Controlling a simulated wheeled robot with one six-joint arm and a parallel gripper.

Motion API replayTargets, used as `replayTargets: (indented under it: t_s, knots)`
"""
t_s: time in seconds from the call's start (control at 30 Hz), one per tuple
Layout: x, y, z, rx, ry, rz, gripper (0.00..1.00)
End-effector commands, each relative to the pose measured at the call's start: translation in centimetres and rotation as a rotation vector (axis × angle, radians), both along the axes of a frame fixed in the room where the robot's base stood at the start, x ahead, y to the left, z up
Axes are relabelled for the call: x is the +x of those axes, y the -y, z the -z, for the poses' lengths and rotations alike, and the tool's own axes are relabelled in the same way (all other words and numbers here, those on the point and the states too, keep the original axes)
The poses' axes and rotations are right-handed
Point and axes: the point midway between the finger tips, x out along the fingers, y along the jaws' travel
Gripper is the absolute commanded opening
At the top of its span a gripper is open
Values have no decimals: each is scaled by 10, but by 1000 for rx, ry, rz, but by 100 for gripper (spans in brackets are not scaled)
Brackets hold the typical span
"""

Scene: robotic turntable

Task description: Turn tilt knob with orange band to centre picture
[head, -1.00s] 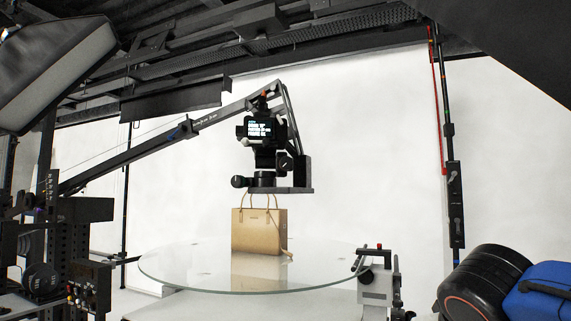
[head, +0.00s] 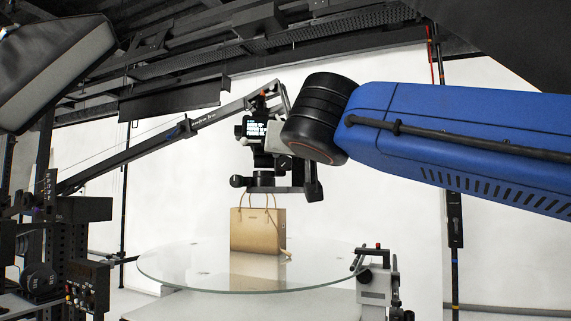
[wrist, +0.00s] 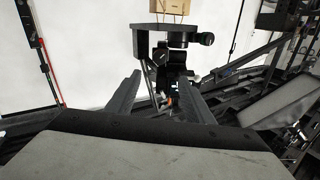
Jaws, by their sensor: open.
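The camera on its head hangs from a crane arm, its lit screen (head: 256,129) facing me in the head view. A round black knob (head: 238,181) sticks out left at the lower part of the head; it also shows in the upside-down wrist view (wrist: 206,39). I cannot make out an orange band on it. A small orange spot (head: 263,93) shows at the top of the rig, and in the wrist view (wrist: 168,101). My gripper (wrist: 158,82) is open, its fingers apart and empty, pointing toward the rig.
A tan handbag (head: 257,231) stands on the round glass turntable (head: 190,275) below the rig. A grey device with a handle (head: 373,285) stands at the table's right. A control box (head: 88,285) and a softbox (head: 60,65) are at the left.

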Motion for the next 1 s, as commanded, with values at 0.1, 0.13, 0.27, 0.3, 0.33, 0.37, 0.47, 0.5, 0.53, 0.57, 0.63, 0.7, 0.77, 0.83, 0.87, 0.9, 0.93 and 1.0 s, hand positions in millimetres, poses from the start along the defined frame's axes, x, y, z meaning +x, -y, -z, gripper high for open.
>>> replayTargets:
  t_s: [0.1, 0.13, 0.27, 0.3, 0.33, 0.37, 0.47, 0.5, 0.53, 0.57, 0.63, 0.7, 0.77, 0.83, 0.87, 0.9, 0.93, 1.0]
  knots:
    - [9, -1, 1, -1, 0, 3, 48]
    - [13, -2, 1, -2, -1, 4, 48]
    - [30, -3, 1, -2, -1, 5, 48]
    - [37, -5, 1, -2, -2, 5, 48]
    - [43, -6, 2, -2, -2, 5, 48]
    - [48, -6, 2, -2, -2, 6, 48]
    - [66, -9, 1, -2, -2, 6, 48]
    - [72, -10, 2, -2, -2, 5, 48]
    - [78, -11, 1, -2, -2, 5, 48]
    - [83, -11, 1, -2, -2, 5, 48]
    - [95, -13, 1, -3, -2, 5, 48]
    - [107, -15, 2, -2, -2, 5, 48]
    - [118, -17, 2, -1, -2, 5, 48]
    - [130, -19, 2, -3, -2, 4, 48]
    - [134, -19, 2, -3, -2, 4, 48]
    - [140, -20, 1, -2, -2, 4, 48]
    - [144, -20, 1, -2, -2, 4, 48]
    - [153, -22, 1, -1, -2, 3, 48]
